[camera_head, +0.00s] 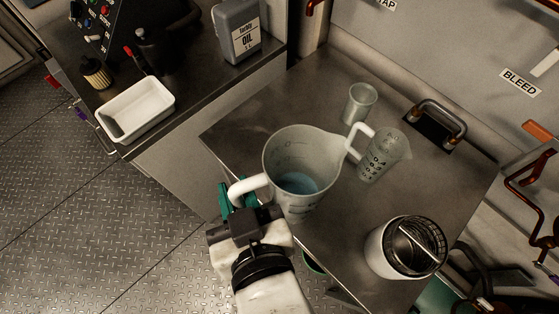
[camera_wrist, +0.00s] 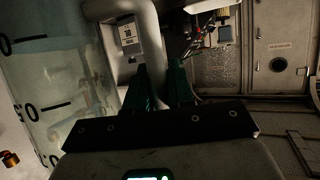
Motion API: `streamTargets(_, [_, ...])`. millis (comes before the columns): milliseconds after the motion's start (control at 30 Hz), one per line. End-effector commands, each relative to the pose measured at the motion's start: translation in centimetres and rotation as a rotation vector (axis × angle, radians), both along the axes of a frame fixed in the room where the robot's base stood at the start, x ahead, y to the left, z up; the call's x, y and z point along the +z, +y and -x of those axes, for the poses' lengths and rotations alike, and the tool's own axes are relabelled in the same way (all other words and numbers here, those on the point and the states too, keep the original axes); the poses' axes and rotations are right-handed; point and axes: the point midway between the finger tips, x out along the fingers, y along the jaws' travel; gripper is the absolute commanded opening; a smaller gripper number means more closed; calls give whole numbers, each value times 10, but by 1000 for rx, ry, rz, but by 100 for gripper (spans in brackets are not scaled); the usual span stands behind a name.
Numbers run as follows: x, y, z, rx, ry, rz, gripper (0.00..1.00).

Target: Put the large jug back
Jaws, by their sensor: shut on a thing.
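The large jug (camera_head: 300,160) is a translucent measuring jug with blue liquid at its bottom. It is in the middle of the head view, upright or nearly so, at the near edge of the metal worktop (camera_head: 345,215). I cannot tell whether its base touches the worktop. My gripper (camera_head: 236,196), with green fingers, is shut on the jug's white handle at its left side. In the wrist view the green fingers (camera_wrist: 160,88) are by the handle, and the jug's graduated wall (camera_wrist: 45,90) fills the left.
A smaller graduated jug (camera_head: 382,155) and a clear beaker (camera_head: 360,103) stand close behind to the right. A white canister (camera_head: 400,248) stands at the front right. A white tray (camera_head: 137,110) and an oil container (camera_head: 237,32) are on the left counter. Bare worktop shows behind the large jug.

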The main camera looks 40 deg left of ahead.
Motion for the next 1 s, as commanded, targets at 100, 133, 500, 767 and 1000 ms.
streamTargets(100, [-6,13,-17,-4,-5,-1,0])
streamTargets(133, [-9,17,-21,-4,-4,0,0])
streamTargets(500, [-56,67,-76,-1,-1,2,0])
streamTargets(767, [-86,85,-95,0,-3,-1,0])
streamTargets(1000, [-107,90,-101,-1,1,2,0])
